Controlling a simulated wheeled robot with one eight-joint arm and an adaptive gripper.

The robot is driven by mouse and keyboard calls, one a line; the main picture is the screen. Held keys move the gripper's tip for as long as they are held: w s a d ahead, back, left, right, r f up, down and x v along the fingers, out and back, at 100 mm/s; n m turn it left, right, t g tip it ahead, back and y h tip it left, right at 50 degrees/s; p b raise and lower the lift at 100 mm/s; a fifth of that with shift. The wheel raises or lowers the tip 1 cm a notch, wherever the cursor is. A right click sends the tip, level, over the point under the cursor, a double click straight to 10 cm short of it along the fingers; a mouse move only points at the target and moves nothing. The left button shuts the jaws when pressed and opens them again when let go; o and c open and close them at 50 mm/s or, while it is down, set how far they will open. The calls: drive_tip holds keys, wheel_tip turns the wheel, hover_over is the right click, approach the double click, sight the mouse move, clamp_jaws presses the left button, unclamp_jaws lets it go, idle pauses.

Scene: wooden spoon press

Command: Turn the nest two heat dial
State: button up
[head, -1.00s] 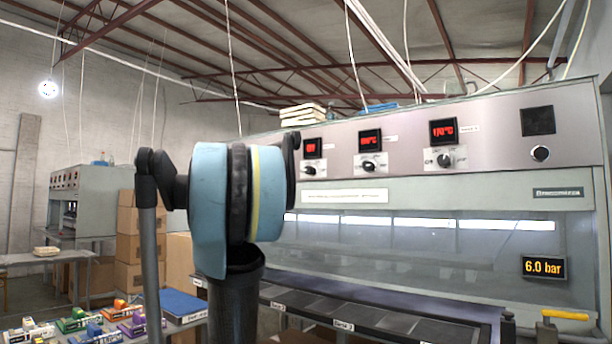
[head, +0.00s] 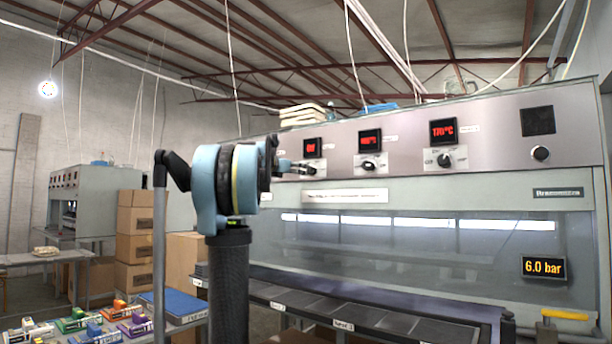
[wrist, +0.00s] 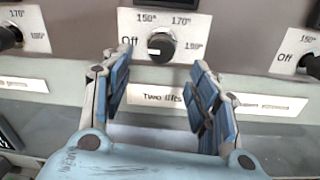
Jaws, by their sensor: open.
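The dial (wrist: 161,45) is a black knob on a white plate in the upper middle of the wrist view. The plate reads Off, 150°, 170° and a higher mark. Its white pointer mark faces left, toward Off. My gripper (wrist: 159,72) is open, with one blue-padded finger on each side just below the dial, not closed on it. The red display (head: 312,147) above that dial reads Off.
Neighbouring dials stand to the left (wrist: 10,37) and right (wrist: 312,66). In the head view, two more dials (head: 369,164) and (head: 445,160) sit to the right under lit displays. Boxes (head: 134,248) stand at left.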

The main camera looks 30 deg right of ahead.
sight(307, 170)
drive_tip(key=x, duration=0.9)
drive_tip(key=shift+d+f, duration=0.1)
drive_tip(key=c, duration=1.1)
drive_tip(key=shift+o, duration=0.2)
drive_tip(key=shift+d, duration=0.15)
